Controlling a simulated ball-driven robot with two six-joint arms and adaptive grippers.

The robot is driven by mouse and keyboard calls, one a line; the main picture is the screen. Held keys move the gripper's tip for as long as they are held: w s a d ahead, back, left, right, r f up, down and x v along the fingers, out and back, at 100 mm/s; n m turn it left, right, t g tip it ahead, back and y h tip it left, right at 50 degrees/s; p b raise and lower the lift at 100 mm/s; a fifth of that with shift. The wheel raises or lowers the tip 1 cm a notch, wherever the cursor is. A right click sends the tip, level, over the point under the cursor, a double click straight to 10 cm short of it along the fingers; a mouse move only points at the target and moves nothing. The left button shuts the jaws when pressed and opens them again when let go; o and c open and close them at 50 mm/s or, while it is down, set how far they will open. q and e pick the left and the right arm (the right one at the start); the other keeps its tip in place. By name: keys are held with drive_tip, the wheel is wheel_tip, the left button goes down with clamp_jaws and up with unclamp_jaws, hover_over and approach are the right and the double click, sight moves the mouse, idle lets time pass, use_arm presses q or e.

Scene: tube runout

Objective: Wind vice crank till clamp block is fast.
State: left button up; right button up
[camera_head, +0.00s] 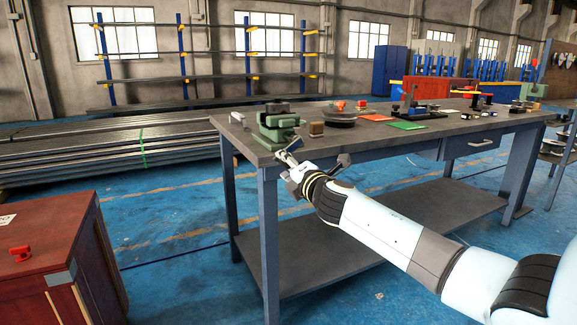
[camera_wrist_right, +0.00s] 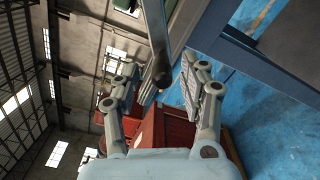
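A green vice (camera_head: 275,127) stands at the near left corner of the grey workbench. A dark block (camera_head: 277,108) shows at its top; whether it is held tightly I cannot tell. My right gripper (camera_head: 291,160) is just in front of the vice, at the bench's front edge. In the right wrist view the right gripper (camera_wrist_right: 168,84) has its two fingers apart. A dark crank bar (camera_wrist_right: 156,40) runs in from the top, its rounded end lying between the fingers. I see no clear contact between bar and pads. My left gripper is not in view.
A small brown block (camera_head: 316,129) and a dark round plate (camera_head: 339,121) are right of the vice. A green mat (camera_head: 407,125) and fixtures lie farther along the workbench (camera_head: 360,146). A red cabinet (camera_head: 50,245) stands at lower left, with clear blue floor between.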

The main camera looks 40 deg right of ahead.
drive_tip(key=shift+s, duration=0.1)
drive_tip(key=shift+v, duration=2.95)
drive_tip(key=shift+s, duration=0.1)
drive_tip(key=v, duration=1.1)
drive_tip(key=shift+s, duration=0.4)
drive_tip(key=shift+a, duration=0.1)
